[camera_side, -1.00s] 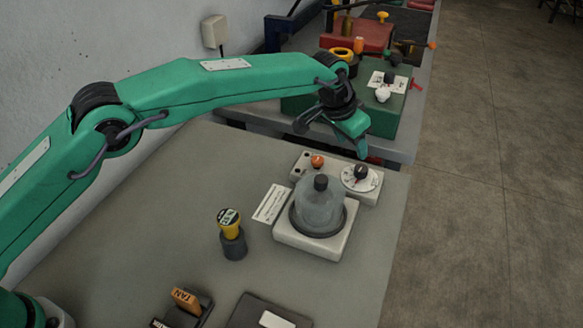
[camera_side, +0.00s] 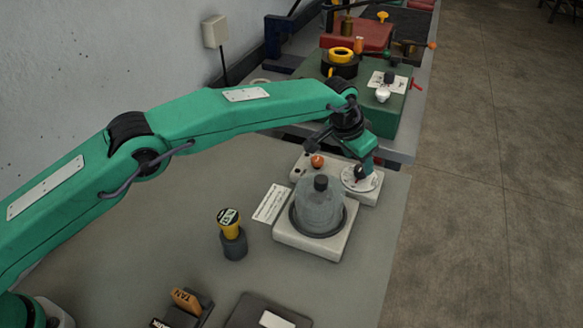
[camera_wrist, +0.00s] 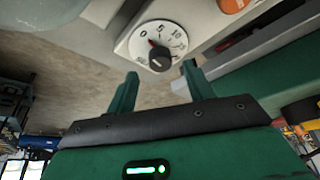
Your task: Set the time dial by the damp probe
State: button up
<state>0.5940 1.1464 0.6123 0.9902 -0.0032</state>
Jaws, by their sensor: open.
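The time dial has a white face with numbers and a black knob; it sits on the pale box in the side view (camera_side: 361,180) and shows near the top middle of the wrist view (camera_wrist: 159,45). A red mark on its face lies near the 0. My gripper (camera_side: 366,163) is open just above the dial; in the wrist view its two fingers (camera_wrist: 160,84) stand on either side below the knob, not touching it. The damp probe (camera_side: 231,230), with a yellow body and a dark top showing a small display, stands in a dark holder left of the glass jar.
A clear jar with a black stopper (camera_side: 320,204) stands on a pale base close to the dial. An orange knob (camera_side: 317,161) is on the same box. A white card (camera_side: 271,204) lies left. A green box (camera_side: 384,118) stands behind.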

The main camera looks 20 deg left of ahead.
aim_at(360, 168)
jog(key=shift+x, duration=1.7)
jog(key=c, duration=1)
jog(key=shift+o, duration=0.2)
jog(key=shift+m, duration=0.4)
jog(key=shift+w+m, duration=0.1)
jog(key=shift+m, duration=0.2)
